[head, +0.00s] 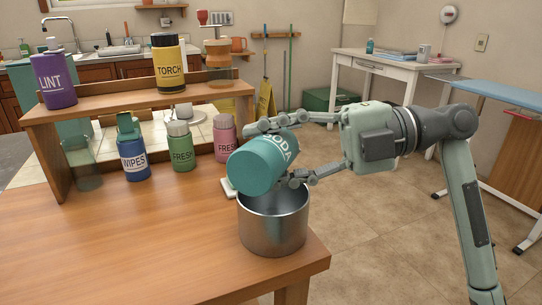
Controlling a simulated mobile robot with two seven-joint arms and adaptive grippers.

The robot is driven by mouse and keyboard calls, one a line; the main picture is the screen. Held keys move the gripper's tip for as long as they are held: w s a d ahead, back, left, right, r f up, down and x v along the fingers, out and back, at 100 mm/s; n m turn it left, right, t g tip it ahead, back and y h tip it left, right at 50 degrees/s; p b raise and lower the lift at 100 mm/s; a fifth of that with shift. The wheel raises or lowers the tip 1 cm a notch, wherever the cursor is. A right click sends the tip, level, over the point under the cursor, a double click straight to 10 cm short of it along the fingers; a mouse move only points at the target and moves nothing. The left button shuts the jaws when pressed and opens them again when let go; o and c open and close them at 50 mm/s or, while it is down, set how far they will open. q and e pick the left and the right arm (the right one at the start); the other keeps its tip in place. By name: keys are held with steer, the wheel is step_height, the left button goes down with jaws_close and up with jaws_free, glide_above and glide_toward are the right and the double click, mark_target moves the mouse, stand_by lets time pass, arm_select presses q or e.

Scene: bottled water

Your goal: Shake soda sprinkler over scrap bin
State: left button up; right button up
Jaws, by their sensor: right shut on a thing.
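The teal soda sprinkler (258,165), lettered "SODA", is tilted over with its broad end toward the lower left. My right gripper (279,152) comes in from the right and is shut on it, one finger above and one below. The scrap bin (273,227), a shiny metal pail, stands near the table's right corner. The sprinkler is above the bin's mouth, over its back left rim. The bin's inside is mostly dark, and I cannot see any contents. My left gripper is not in view.
The wooden table (130,240) is clear at the front left. Behind stand the wipes bottle (133,160), green fresh bottle (180,151) and pink bottle (224,139). A shelf (120,97) holds the purple lint bottle (54,80) and yellow torch bottle (169,68).

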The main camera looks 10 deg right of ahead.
steer(key=m+y+b, duration=0.1)
steer(key=m, duration=0.2)
steer(key=shift+f+y+b, duration=0.15)
steer(key=shift+y+b, duration=0.15)
steer(key=shift+w+r+m+y+b, duration=0.1)
steer(key=shift+r+m+y+b, duration=0.2)
steer(key=shift+m, duration=0.5)
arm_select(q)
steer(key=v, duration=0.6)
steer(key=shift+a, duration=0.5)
arm_select(e)
steer(key=shift+f, duration=0.1)
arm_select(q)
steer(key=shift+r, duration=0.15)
